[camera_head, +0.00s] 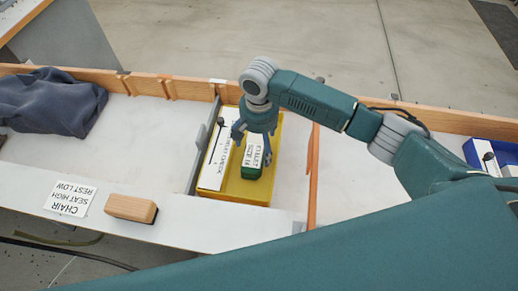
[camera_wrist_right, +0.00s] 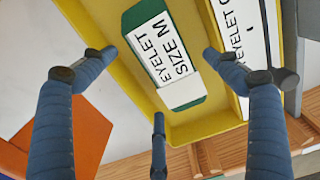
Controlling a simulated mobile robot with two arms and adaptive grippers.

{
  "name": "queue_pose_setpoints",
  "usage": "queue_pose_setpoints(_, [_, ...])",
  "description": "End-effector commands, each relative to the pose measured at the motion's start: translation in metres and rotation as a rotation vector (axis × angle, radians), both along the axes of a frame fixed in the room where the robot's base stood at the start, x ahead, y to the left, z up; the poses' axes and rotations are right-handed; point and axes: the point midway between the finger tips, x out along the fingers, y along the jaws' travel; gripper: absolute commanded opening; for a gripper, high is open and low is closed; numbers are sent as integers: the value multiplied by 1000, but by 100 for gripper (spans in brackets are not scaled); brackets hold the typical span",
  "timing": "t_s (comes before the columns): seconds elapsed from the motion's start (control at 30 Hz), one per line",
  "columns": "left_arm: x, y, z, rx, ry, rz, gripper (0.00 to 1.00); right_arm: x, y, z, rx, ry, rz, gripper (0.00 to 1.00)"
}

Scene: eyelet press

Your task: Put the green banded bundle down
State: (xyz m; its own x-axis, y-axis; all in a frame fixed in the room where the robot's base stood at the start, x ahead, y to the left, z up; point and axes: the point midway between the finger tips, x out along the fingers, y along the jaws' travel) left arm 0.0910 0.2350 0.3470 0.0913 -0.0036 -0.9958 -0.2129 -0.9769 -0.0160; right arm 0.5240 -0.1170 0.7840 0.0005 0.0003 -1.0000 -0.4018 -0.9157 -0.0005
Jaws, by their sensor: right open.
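The green banded bundle (camera_head: 251,173) lies in the yellow tray (camera_head: 232,190), beside a long white labelled strip (camera_head: 213,165). Its white label reads "EYELET SIZE M" in the right wrist view (camera_wrist_right: 186,101). My right gripper (camera_head: 258,140) is above the bundle with its fingers spread. In the right wrist view the fingers (camera_wrist_right: 157,76) stand apart around the bundle's outline, with nothing held between them. The gripper hides part of the bundle in the head view. My left gripper is not in view.
A grey divider (camera_head: 193,160) stands left of the tray, an orange-brown one (camera_head: 312,165) right of it. A wooden block (camera_head: 131,208) and a chair label (camera_head: 72,199) lie on the front ledge. Dark cloth (camera_head: 50,102) lies far left, a blue bin (camera_head: 492,155) far right.

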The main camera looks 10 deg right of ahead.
Motion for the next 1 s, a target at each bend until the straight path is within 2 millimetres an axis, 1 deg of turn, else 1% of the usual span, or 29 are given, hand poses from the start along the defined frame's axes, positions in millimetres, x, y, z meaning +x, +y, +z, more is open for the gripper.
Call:
queue_pose_setpoints(0.03, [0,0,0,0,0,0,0,2,1,13,2,-4,1,88])
queue_pose_setpoints(0.2, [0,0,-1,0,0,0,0,1,1,49,2,-3,0,88])
queue_pose_setpoints(0.3, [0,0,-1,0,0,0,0,1,1,65,2,-3,1,88])
queue_pose_setpoints(0.4, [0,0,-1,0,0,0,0,1,1,77,2,-2,1,88])
queue_pose_setpoints(0.57, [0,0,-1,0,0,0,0,0,0,84,1,0,1,88])
queue_pose_setpoints(1.0, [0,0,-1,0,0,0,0,0,0,84,1,1,0,88])
